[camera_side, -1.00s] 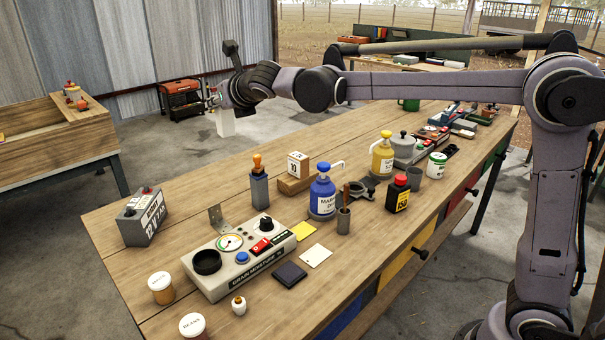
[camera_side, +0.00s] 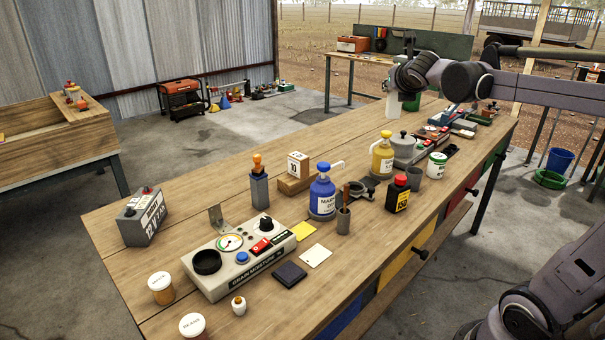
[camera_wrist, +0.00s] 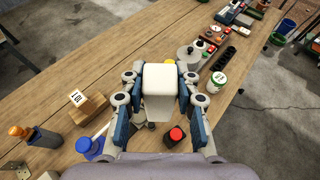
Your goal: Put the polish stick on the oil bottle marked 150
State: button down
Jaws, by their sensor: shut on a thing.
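My gripper (camera_wrist: 158,90) is shut on a white block, taken as the polish stick (camera_wrist: 158,76), with blue-padded fingers on both sides. In the side view the polish stick (camera_side: 391,108) hangs below my wrist, above the far part of the bench, clear of the top. The oil bottle (camera_side: 397,196) is black with a red cap and a yellow label that seems to read 150. It stands upright near the bench's front edge, apart from the stick. In the wrist view the bottle's red cap (camera_wrist: 176,134) shows just below the stick.
A grey lidded pot (camera_side: 403,149) and a white-green tin (camera_side: 436,166) are farther back.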

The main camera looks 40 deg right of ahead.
jog(key=s+d+f+m+g+h, duration=0.1)
jog(key=s+d+m+g, duration=0.1)
jog(key=s+d, duration=0.35)
jog(key=s+d+f+m+g+h, duration=0.1)
jog(key=s+d, duration=0.1)
jog(key=s, duration=0.7)
jog(key=shift+w+a+f, duration=0.7)
jog(key=shift+w+f, duration=1.1)
jog(key=shift+f, duration=0.8)
jog(key=shift+w+a+f, duration=0.75)
jog(key=shift+w+f, duration=1)
jog(key=shift+f, duration=0.85)
jog(key=shift+w+a+f, duration=0.7)
jog(key=shift+w+f, duration=1.1)
jog(key=shift+f, duration=0.8)
jog(key=shift+f, duration=0.1)
jog(key=c, duration=1)
grip_release()
